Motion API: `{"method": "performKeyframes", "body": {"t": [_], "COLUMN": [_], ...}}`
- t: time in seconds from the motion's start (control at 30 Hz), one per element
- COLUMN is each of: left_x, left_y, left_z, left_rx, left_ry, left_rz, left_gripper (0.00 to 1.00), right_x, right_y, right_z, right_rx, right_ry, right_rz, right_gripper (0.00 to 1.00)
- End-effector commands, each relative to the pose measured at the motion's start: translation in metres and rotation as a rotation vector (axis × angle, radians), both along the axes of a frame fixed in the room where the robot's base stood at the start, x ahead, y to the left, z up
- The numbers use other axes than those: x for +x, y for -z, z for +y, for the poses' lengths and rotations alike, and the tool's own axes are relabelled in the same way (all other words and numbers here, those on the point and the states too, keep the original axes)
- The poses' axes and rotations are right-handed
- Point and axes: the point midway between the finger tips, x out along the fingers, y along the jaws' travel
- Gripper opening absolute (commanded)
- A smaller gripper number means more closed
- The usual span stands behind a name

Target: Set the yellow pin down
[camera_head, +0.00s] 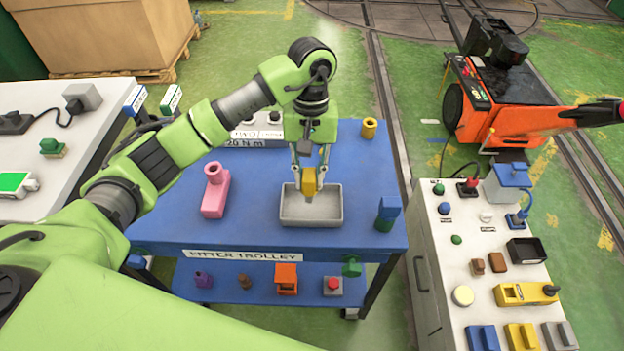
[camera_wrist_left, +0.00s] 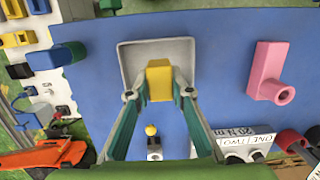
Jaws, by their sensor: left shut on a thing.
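The yellow pin (camera_head: 308,183) is held between the fingertips of my left gripper (camera_head: 309,176), above the grey tray (camera_head: 312,220) on the blue trolley. In the left wrist view my left gripper (camera_wrist_left: 160,92) is shut on the yellow pin (camera_wrist_left: 160,76), with the grey tray (camera_wrist_left: 132,62) behind it. The tray looks empty in both views. I cannot tell the exact gap between the pin and the tray floor. My right gripper is not in view.
On the blue trolley (camera_head: 355,165) stand a pink part (camera_head: 215,195) left of the tray, a yellow cylinder (camera_head: 369,128) at the back right and a blue-green part (camera_head: 387,212) at the right. A white bench (camera_head: 480,280) with several parts stands at the right.

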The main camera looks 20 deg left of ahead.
Motion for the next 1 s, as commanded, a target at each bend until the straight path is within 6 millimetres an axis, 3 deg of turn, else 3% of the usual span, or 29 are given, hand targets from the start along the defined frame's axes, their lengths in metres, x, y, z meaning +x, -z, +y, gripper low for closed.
{"method": "performKeyframes", "body": {"t": [0.27, 0.47, 0.93, 0.97, 1.0], "left_x": [0.013, 0.012, 0.013, 0.013, 0.013], "left_y": [0.016, 0.039, 0.050, 0.048, 0.048], "left_z": [-0.002, -0.002, -0.002, -0.002, -0.002], "left_rx": [0.000, -0.001, 0.000, 0.000, 0.000], "left_ry": [0.000, 0.001, 0.001, 0.001, 0.001], "left_rz": [0.002, 0.001, -0.002, -0.002, -0.001], "left_gripper": [0.00, 0.00, 0.00, 0.28, 0.37], "right_x": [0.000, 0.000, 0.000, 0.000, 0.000], "right_y": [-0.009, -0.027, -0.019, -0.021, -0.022], "right_z": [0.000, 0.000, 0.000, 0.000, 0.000], "right_rx": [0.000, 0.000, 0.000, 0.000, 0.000], "right_ry": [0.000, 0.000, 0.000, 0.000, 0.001], "right_rz": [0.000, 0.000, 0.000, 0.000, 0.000], "right_gripper": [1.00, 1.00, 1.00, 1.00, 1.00]}}
